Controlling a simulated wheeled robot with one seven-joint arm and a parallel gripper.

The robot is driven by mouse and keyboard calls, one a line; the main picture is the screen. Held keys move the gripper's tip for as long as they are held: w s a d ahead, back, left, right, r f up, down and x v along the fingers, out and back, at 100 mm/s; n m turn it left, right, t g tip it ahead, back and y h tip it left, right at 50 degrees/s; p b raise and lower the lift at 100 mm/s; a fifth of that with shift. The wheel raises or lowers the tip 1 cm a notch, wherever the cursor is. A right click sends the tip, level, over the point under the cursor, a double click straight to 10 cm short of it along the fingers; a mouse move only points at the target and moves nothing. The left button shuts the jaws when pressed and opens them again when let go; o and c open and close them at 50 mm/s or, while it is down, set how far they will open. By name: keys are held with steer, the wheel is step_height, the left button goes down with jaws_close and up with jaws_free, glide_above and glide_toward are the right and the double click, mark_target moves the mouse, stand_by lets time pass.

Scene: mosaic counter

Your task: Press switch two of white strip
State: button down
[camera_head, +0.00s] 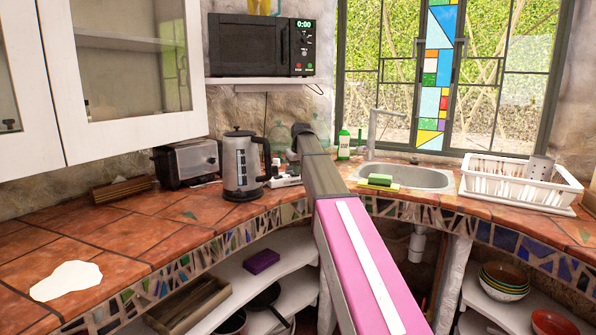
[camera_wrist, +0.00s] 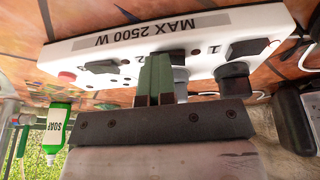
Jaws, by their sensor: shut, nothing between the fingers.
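The white strip (camera_wrist: 110,50) lies on the tiled counter and appears upside down in the wrist view, with "MAX 2500 W" printed on it. In the head view its left part (camera_head: 287,181) shows beside my arm. Switch two (camera_wrist: 172,56) is a dark rocker beside the partly hidden mark "2", half hidden by my fingers. Switch one (camera_wrist: 250,47) sits beside the mark "1", and another dark switch (camera_wrist: 100,67) is on the other side. My gripper (camera_wrist: 155,62) is shut and empty, its fingertips at switch two. I cannot tell whether they touch it.
A black plug (camera_wrist: 232,80) sits in the strip near switch one. A kettle (camera_head: 241,165) and a toaster (camera_head: 186,162) stand to the left. A green soap bottle (camera_head: 344,145) stands by the sink (camera_head: 410,178). The front left counter is mostly clear.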

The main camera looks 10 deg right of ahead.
steer(key=shift+s+a+f, duration=0.3)
steer(key=shift+s+a, duration=0.1)
steer(key=shift+a, duration=0.3)
steer(key=shift+w+a+r, duration=0.15)
steer(key=shift+r, duration=0.35)
steer(key=w+d+v, duration=0.1)
steer(key=v, duration=1.2)
steer(key=shift+r, duration=0.4)
steer(key=shift+w+a+r, duration=0.1)
steer(key=shift+w+r, duration=0.1)
steer(key=shift+w, duration=0.1)
